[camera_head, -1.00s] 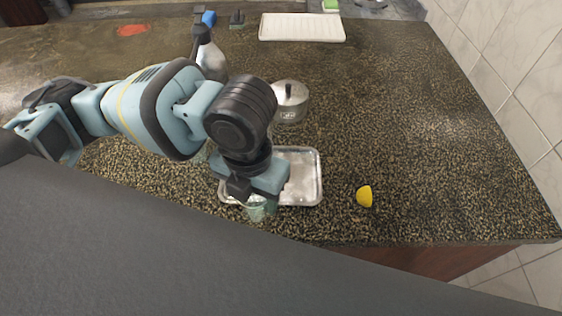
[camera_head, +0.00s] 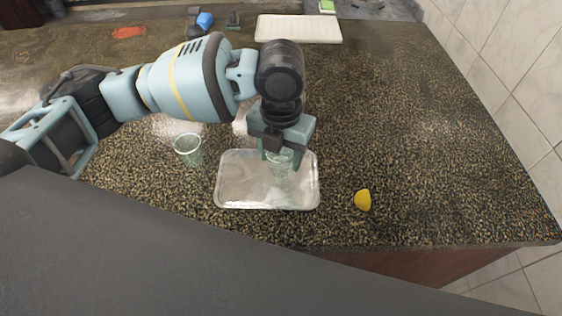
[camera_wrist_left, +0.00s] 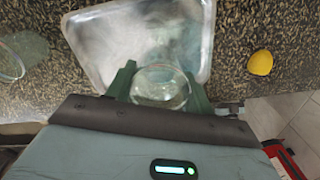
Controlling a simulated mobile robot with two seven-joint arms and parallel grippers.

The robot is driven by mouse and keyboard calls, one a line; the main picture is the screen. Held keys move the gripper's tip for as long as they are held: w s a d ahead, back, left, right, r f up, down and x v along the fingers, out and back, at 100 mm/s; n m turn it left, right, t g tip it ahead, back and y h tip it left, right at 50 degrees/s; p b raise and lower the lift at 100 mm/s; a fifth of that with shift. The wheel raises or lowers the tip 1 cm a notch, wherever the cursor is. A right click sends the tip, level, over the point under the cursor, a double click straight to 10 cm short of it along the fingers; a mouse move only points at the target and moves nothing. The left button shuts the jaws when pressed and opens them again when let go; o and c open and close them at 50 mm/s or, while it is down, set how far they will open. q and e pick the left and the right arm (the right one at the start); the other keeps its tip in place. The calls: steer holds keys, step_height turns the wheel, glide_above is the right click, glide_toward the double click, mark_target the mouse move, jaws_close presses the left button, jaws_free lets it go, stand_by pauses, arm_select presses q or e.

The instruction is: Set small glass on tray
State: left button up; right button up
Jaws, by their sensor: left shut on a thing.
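My left gripper (camera_head: 281,158) is shut on a clear, greenish small glass (camera_head: 280,173), held upright over the right half of the metal tray (camera_head: 228,202). In the left wrist view the round rim of the held glass (camera_wrist_left: 161,88) shows between my two green fingers, with the shiny tray (camera_wrist_left: 97,68) beyond. The glass is hard to make out against the tray, and I cannot tell whether its base touches it. My right gripper is in neither view.
Another clear glass (camera_head: 188,148) stands on the counter left of the tray. A yellow lemon piece (camera_head: 362,200) lies right of the tray.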

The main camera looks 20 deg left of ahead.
mark_target(281, 165)
arm_select(q)
steer(key=shift+w+f, duration=0.2)
steer(key=shift+f, duration=1.55)
steer(key=shift+f, duration=0.15)
steer(key=o, duration=1.1)
step_height(281, 165, up, 12)
